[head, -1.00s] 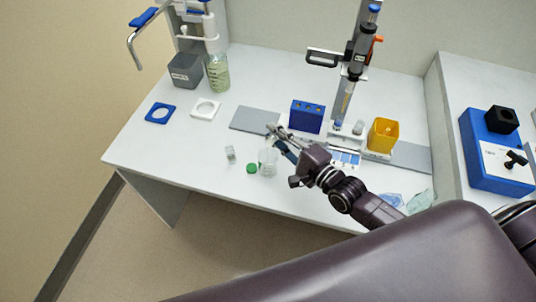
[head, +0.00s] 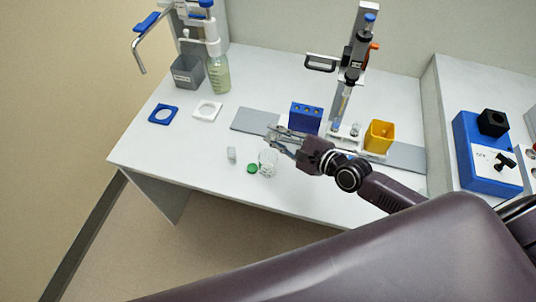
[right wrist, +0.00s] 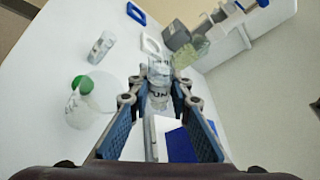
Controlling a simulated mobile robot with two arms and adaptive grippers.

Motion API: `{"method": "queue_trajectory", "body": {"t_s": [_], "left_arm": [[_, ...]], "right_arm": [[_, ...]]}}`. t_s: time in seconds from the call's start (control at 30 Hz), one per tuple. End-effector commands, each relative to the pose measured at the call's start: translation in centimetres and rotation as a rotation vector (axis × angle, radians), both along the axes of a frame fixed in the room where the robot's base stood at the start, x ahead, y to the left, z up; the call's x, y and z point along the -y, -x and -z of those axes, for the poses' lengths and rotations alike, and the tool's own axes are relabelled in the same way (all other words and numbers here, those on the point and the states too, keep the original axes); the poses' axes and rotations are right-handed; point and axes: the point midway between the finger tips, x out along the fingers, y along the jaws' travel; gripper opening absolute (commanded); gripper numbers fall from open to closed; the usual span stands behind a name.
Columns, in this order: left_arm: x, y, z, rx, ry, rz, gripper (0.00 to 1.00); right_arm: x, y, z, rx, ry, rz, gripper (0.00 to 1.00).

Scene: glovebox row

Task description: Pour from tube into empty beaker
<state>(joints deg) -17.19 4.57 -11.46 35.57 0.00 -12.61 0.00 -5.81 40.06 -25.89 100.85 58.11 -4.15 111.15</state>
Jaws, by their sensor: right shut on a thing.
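My right gripper (head: 273,138) is above the bench, just behind and above the clear beaker (head: 267,162). In the right wrist view its fingers (right wrist: 160,100) are closed around a clear tube (right wrist: 159,72) with dark lettering. The tube barely shows in the head view, and I cannot tell its tilt or contents. The beaker stands on the bench and looks empty. It also shows at the left in the right wrist view (right wrist: 85,110), apart from the tube. My left gripper is not in view.
A green cap (head: 252,168) and a small vial (head: 231,154) lie near the beaker. Behind are a blue rack (head: 305,117), a stand (head: 352,75) and a yellow container (head: 379,137). A bottle (head: 219,76) and grey box (head: 187,71) stand back left. The left front bench is clear.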

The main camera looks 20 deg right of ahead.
Motion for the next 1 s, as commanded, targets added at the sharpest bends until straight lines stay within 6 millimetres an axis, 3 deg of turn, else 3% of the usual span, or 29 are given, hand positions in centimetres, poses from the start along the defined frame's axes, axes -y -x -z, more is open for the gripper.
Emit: {"method": "queue_trajectory", "body": {"t_s": [0.7,1.0], "left_arm": [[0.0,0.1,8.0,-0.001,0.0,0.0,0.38],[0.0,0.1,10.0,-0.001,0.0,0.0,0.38]], "right_arm": [[2.1,-2.0,4.4,-0.315,-0.314,-0.003,0.0],[2.9,-2.9,6.0,-0.453,-0.455,-0.007,0.0]]}}
